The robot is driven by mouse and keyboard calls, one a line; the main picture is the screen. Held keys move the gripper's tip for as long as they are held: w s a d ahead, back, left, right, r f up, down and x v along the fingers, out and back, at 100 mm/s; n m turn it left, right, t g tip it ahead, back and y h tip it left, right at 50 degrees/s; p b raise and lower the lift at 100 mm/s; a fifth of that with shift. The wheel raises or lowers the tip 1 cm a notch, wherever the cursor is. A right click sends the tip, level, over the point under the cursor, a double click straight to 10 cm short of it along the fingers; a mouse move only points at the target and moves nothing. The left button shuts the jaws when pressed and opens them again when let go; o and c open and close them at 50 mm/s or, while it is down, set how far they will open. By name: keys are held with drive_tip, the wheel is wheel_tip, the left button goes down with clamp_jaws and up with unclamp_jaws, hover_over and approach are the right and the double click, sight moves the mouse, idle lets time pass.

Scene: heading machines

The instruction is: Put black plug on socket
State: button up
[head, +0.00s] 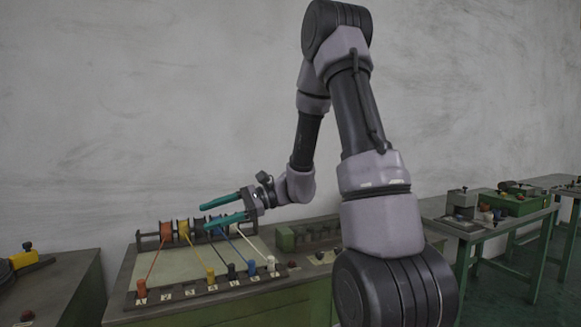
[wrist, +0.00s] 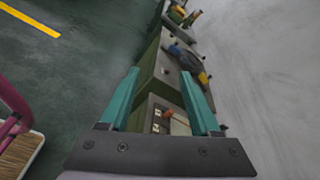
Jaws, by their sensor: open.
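The black plug (head: 231,271) stands in the row of coloured plugs along the front strip (head: 176,297) of the bench panel in the head view. It is between a yellow plug (head: 210,276) and a blue plug (head: 251,268). The strip carries numbered labels; the socket openings are too small to make out. My gripper (head: 205,216) is open, with two teal fingers, and is above the back of the panel near the reels, apart from the plug. In the wrist view the open fingers (wrist: 160,73) have nothing held between them.
A rack of coloured reels (head: 166,232) stands at the panel's back, with cords running to the plugs. An orange plug (head: 141,288) and a white plug (head: 271,264) are on the same strip. Other benches stand left and right (head: 480,226). A wall rises behind.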

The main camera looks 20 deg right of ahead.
drive_tip(key=s+d+r+n+h, duration=0.2)
drive_tip(key=s+r+n+h, duration=0.15)
drive_tip(key=s, duration=0.25)
drive_tip(key=s+d+r+n+h, duration=0.3)
drive_tip(key=s+h, duration=0.1)
drive_tip(key=s, duration=0.2)
drive_tip(key=s+d+r+n+t+h, duration=0.2)
drive_tip(key=s+d+r+t+h, duration=0.2)
drive_tip(key=d+r+t+h, duration=0.2)
drive_tip(key=d+r, duration=0.1)
drive_tip(key=d, duration=0.1)
drive_tip(key=shift+d, duration=0.35)
